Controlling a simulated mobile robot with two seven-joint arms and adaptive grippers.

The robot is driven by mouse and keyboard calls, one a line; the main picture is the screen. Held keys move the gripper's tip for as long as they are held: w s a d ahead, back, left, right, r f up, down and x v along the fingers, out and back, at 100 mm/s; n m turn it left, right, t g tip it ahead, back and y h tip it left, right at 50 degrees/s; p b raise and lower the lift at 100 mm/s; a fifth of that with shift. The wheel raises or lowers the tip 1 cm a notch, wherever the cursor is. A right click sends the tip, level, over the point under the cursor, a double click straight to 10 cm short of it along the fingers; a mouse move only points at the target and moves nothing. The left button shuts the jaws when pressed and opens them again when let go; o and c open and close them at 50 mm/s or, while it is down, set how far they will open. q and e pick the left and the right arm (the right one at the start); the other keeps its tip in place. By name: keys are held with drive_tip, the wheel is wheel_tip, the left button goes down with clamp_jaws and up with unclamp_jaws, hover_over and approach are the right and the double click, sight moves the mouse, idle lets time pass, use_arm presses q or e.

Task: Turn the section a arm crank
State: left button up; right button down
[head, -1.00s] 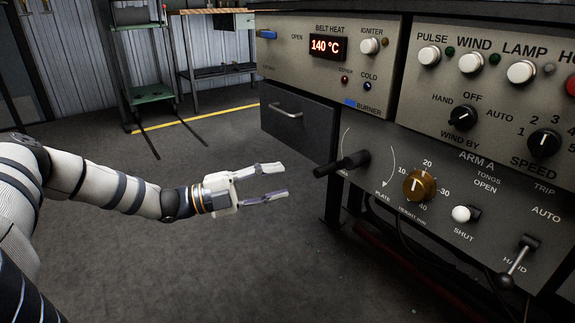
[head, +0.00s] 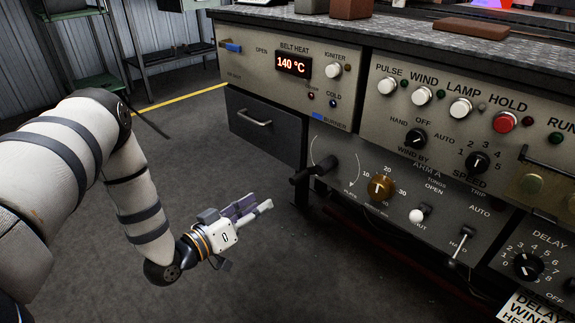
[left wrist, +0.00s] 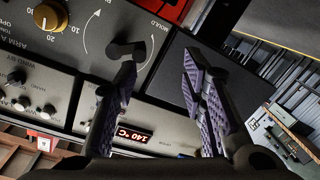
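The arm A crank (head: 313,170) is a black handle sticking out of the grey panel, beside a white curved arrow. In the left wrist view the crank (left wrist: 122,48) shows above the tip of the left-hand finger; I cannot tell how near it is in depth. My left gripper (head: 260,203) is in front of the panel, left of and lower than the crank in the head view. In the left wrist view its fingers (left wrist: 160,68) are apart with nothing between them. The right gripper is not in view.
A brass dial (head: 380,187) and a white-knobbed tongs lever (head: 417,216) sit right of the crank. A dark drawer (head: 265,125) with a bar handle is on its left. The belt heat display (head: 294,65) is above. The floor around my gripper is clear.

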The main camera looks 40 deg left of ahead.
sight(295, 176)
use_arm(q)
drive_tip(key=shift+m+t+h, duration=0.5)
drive_tip(key=shift+m+h, duration=0.2)
drive_tip(key=shift+m, duration=0.1)
drive_tip(key=w+b, duration=0.1)
drive_tip(key=w, duration=0.2)
drive_tip(key=w+d+r+b, duration=0.1)
drive_tip(key=w, duration=0.3)
drive_tip(key=w+d+r+b, duration=0.1)
drive_tip(key=w, duration=0.3)
drive_tip(key=shift+d, duration=0.15)
drive_tip(key=shift+w, duration=0.35)
drive_tip(key=shift+c, duration=0.3)
clamp_jaws()
drive_tip(key=shift+r, duration=0.1)
